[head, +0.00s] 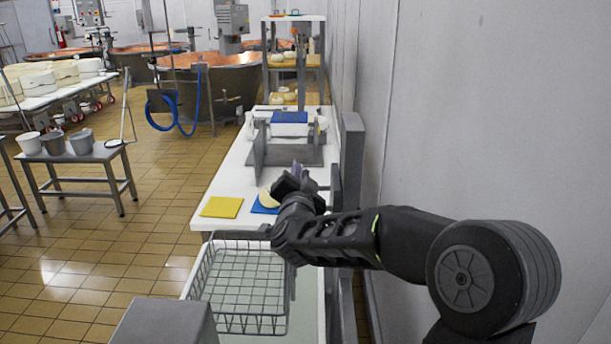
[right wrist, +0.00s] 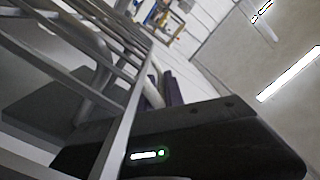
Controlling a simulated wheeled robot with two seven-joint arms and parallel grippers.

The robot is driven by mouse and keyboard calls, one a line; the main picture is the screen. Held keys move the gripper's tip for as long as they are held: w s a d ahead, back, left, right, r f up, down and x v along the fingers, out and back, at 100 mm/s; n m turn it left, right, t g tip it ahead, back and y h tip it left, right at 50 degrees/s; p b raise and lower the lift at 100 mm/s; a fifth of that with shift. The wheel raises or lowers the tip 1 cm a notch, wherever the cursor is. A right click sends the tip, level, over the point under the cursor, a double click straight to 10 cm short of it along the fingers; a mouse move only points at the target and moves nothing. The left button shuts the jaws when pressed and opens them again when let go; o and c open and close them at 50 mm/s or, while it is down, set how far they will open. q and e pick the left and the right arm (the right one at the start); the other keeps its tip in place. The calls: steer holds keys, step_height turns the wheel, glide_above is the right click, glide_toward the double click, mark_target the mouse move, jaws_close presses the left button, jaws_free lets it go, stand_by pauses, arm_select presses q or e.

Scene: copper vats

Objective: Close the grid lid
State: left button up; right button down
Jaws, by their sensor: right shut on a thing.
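The grid lid (right wrist: 118,135) shows in the right wrist view as a grey frame with parallel bars, tilted across the left side. My right gripper (head: 297,174) is over the far table in the head view, near the front of a grey metal device (head: 290,155). In the right wrist view its dark fingers (right wrist: 166,88) are close together at the frame's edge, shut on it. The exact grip point is partly hidden, and I cannot make out the lid's grid clearly in the head view. My left gripper is not in view.
A yellow board (head: 221,207) and a blue board (head: 262,209) with a pale round cheese (head: 267,196) lie on the white table (head: 230,180). A wire basket (head: 240,290) stands in front. A wall (head: 480,110) closes off the right side.

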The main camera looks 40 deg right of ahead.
steer(key=w+a+f+n+p, duration=0.1)
steer(key=w+a+f+n, duration=0.1)
steer(key=w+a, duration=0.7)
steer(key=shift+w+a+f+n, duration=0.25)
steer(key=shift+a+f+n, duration=0.2)
steer(key=shift+a, duration=1.25)
steer(key=c, duration=1.5)
jaws_free()
steer(key=shift+s+r, duration=0.1)
steer(key=b+v, duration=0.2)
steer(key=v, duration=0.5)
steer(key=shift+s+a, duration=0.25)
